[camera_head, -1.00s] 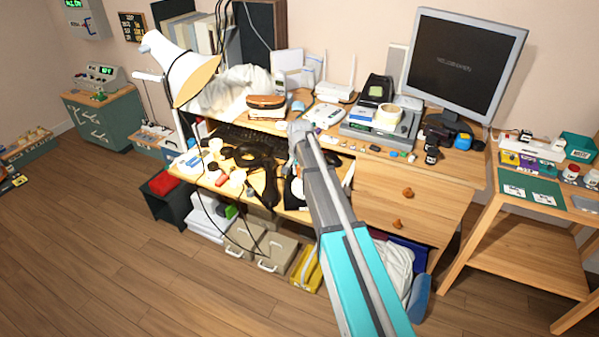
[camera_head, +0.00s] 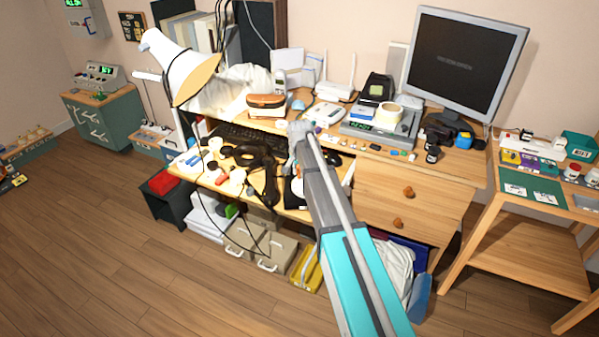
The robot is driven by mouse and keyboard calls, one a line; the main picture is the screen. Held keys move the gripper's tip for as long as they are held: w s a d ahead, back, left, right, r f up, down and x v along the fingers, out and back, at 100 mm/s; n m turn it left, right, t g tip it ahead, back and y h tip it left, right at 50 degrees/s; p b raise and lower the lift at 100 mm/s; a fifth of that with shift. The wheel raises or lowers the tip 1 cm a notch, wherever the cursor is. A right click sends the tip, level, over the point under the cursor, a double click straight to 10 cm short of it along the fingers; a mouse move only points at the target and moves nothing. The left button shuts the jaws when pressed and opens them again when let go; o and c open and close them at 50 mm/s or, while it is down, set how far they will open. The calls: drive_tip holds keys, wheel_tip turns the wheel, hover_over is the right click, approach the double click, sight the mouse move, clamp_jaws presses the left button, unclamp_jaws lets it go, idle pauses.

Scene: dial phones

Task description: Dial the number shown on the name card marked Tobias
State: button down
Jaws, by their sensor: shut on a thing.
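No card with a readable name or number shows, and I cannot make out Tobias anywhere. My grey and turquoise arm reaches up from the bottom over the desk's front. Its far joint is above the desk by the keyboard.
The wooden desk (camera_head: 385,180) is crowded. A white lamp (camera_head: 185,65) leans over its left side, and a monitor (camera_head: 465,60) stands back right. Black gear (camera_head: 257,160) lies left of my arm. A side table (camera_head: 470,180) with small boxes stands right. Floor at front left is clear.

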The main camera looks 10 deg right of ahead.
drive_tip(key=shift+d, duration=0.1)
idle(0.3)
drive_tip(key=shift+w+d+r, duration=0.1)
drive_tip(key=shift+w+d, duration=0.05)
drive_tip(key=shift+d, duration=1.15)
idle(0.4)
drive_tip(key=shift+s+d, duration=0.3)
drive_tip(key=shift+d, duration=0.1)
